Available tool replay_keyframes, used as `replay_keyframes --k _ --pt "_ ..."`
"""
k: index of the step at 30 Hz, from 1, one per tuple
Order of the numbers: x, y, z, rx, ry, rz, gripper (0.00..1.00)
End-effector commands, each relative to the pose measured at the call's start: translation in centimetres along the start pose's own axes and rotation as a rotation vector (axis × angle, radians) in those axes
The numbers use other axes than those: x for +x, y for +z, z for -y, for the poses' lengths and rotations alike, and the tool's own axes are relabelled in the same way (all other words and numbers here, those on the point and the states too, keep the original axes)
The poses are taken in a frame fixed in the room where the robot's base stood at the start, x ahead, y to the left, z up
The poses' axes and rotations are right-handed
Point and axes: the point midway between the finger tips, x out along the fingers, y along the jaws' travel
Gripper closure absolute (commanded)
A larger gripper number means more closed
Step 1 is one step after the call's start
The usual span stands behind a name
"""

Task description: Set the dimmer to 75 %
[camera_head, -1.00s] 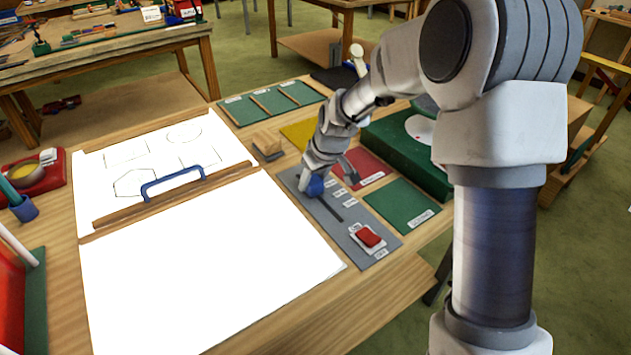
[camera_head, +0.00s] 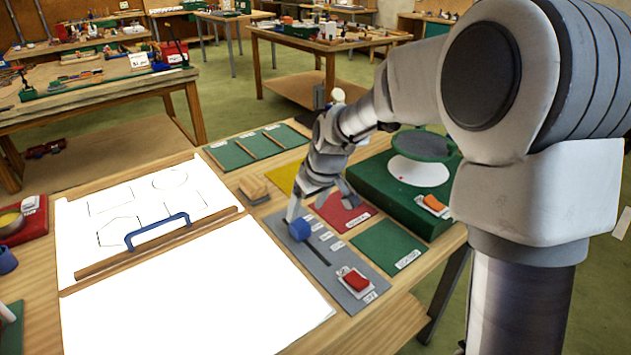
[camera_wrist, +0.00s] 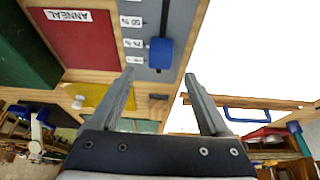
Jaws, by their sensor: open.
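The dimmer is a blue slider knob (camera_head: 299,230) on a slot in a grey panel (camera_head: 318,238), near the far end of the slot. In the wrist view the knob (camera_wrist: 160,53) stands beside the small white labels, close to the one that seems to read 75 % (camera_wrist: 133,43) and the label after it; its exact setting is hard to tell. My gripper (camera_head: 318,206) is open and empty over the panel's far end. In the wrist view its fingertips (camera_wrist: 160,76) are spread either side of the knob's line, with the knob just beyond them. I cannot tell whether they touch it.
A red rocker switch (camera_head: 355,280) sits at the panel's near end. A white sheet board with a blue handle (camera_head: 157,230) lies left. Red (camera_head: 340,213) and green (camera_head: 388,247) mats and a green box (camera_head: 375,190) lie right.

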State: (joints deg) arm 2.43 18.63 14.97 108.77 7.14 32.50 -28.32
Motion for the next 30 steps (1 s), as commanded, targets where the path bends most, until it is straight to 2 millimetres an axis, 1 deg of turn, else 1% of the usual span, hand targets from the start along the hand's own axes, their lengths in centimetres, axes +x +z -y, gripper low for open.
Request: replay_keyframes --k 1,6,9,12,16,26,30 --pt "-1.6 -0.1 0.0 0.000 0.003 -0.003 0.20" --pt "-5.5 -0.1 0.0 -0.001 0.003 -0.003 0.20" --pt "-7.2 -0.1 0.0 0.000 0.001 -0.002 0.20" --pt "-8.5 -0.1 0.0 0.000 0.001 -0.002 0.20" --pt "-9.3 0.0 0.0 -0.001 0.000 -0.001 0.20" --pt "-9.5 0.0 0.0 -0.001 0.000 0.000 0.20" --pt "-10.3 0.5 0.1 0.010 0.011 0.001 0.20"
